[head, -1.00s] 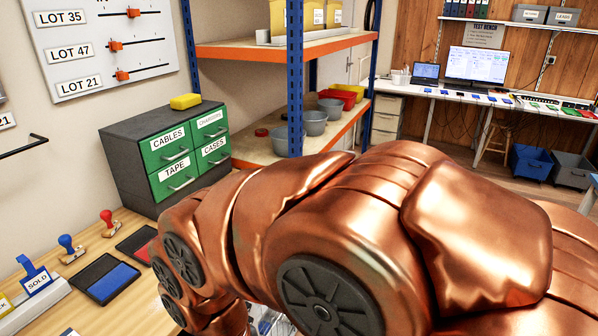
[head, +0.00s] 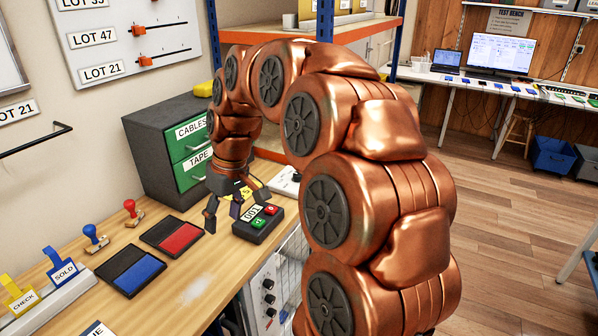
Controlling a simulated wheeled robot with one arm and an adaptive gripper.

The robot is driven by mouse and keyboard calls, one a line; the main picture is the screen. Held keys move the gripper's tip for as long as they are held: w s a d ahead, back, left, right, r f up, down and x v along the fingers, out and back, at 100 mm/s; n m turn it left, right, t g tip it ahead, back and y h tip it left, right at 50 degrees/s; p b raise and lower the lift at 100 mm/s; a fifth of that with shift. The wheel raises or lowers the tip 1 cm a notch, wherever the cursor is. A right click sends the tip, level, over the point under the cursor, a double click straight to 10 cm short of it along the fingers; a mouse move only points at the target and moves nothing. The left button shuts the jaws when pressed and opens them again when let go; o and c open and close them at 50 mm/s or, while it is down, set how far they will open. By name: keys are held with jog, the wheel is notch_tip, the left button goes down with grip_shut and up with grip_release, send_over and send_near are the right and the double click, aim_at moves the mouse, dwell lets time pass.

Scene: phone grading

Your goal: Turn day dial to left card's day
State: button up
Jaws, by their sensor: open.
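My gripper (head: 234,208) points down over the wooden bench, its dark fingers spread apart and empty. It is above and beside a small black counter box (head: 258,224) that reads 001 and has a green and a red button. I cannot tell whether the fingers touch the box. I cannot make out the day dial or the left card for certain. A panel with several black knobs (head: 268,284) shows low at the bench front, its markings too small to read. A white item (head: 286,181) lies behind the counter box, partly hidden by my arm.
Red (head: 181,238) and blue (head: 137,275) ink pads, stamps (head: 95,238) and a rack with SOLD and CHECK tags (head: 50,290) stand left of my gripper. A drawer cabinet (head: 152,150) stands behind it. The floor (head: 500,230) at right is clear.

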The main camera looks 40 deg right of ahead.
jog(key=w+d+t, duration=0.1)
jog(key=w+d, duration=0.4)
jog(key=d, duration=0.2)
jog(key=m+t+h, duration=0.1)
jog(key=t+h, duration=0.1)
send_near(298, 177)
jog(key=w+d+f, duration=0.1)
jog(key=d, duration=0.1)
jog(key=p+x, duration=0.1)
jog(key=x, duration=0.1)
jog(key=p+x, duration=0.1)
jog(key=x, duration=0.2)
jog(key=p+x, duration=0.1)
jog(key=x, duration=0.1)
jog(key=shift+w+a+f, duration=0.2)
jog(key=shift+w+a, duration=0.05)
jog(key=shift+a, duration=0.15)
jog(key=shift+c, duration=0.4)
grip_shut()
